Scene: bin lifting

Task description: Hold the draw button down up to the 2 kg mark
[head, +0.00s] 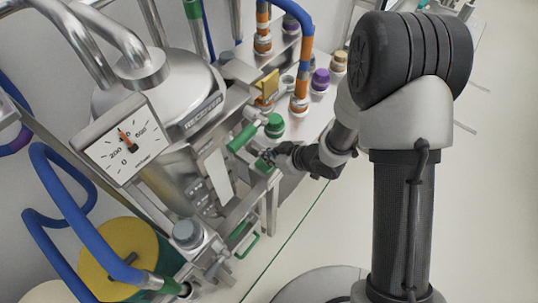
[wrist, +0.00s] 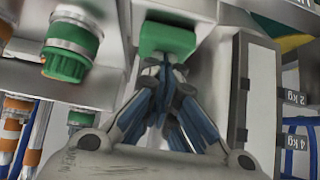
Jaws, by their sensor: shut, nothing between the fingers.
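The green draw button (wrist: 167,38) is a square block in the wrist view, straight ahead of my gripper (wrist: 165,66). The fingers are shut with nothing between them, and their tips are at the button's lower edge. I cannot tell whether they touch it or press it in. In the head view my gripper (head: 270,158) is beside the machine's green parts. The upright gauge (wrist: 262,105) has a pale window, with a 2 kg mark (wrist: 294,97) and a 4 kg mark (wrist: 296,142) on its right. No clear fill level shows in the window.
A green-capped valve (wrist: 70,50) is left of my fingers in the wrist view. A dial (head: 123,138) with a red needle is on the steel vessel (head: 175,85). Blue hoses (head: 75,205) hang at the left. The floor at the right is open.

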